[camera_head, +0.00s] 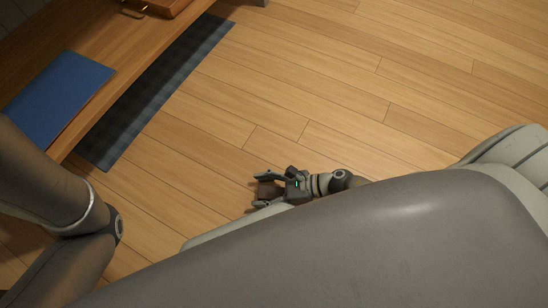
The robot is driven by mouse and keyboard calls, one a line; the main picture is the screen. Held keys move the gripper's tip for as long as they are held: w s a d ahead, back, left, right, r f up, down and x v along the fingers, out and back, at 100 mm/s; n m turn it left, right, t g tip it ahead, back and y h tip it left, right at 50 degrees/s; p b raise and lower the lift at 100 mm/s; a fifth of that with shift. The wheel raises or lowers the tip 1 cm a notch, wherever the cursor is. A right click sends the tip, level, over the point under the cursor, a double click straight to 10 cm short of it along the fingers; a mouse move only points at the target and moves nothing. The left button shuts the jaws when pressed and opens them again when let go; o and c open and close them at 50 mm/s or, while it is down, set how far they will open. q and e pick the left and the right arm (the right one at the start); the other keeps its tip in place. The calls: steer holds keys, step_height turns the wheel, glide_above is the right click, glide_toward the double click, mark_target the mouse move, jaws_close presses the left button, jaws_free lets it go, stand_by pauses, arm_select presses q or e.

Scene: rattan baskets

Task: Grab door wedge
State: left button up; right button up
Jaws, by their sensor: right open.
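A small brown block-like thing (267,192), which looks like the door wedge, is on the wooden floor near the middle of the head view. My right gripper (257,191) is open, with one finger on each side of the brown thing. Whether the fingers touch it I cannot tell. The gripper partly hides it, so its full shape does not show. My left gripper is out of view; only links of my left arm show at the left.
A wooden table or bench (118,42) runs along the left, with a blue mat (60,98) on it and a brown wooden object (168,6) at the top. A dark checked rug (150,92) lies along its edge. The wooden floor (330,90) at the upper right is clear.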

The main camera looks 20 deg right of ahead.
steer(key=c, duration=1.2)
steer(key=shift+o, duration=0.2)
steer(key=shift+r, duration=0.15)
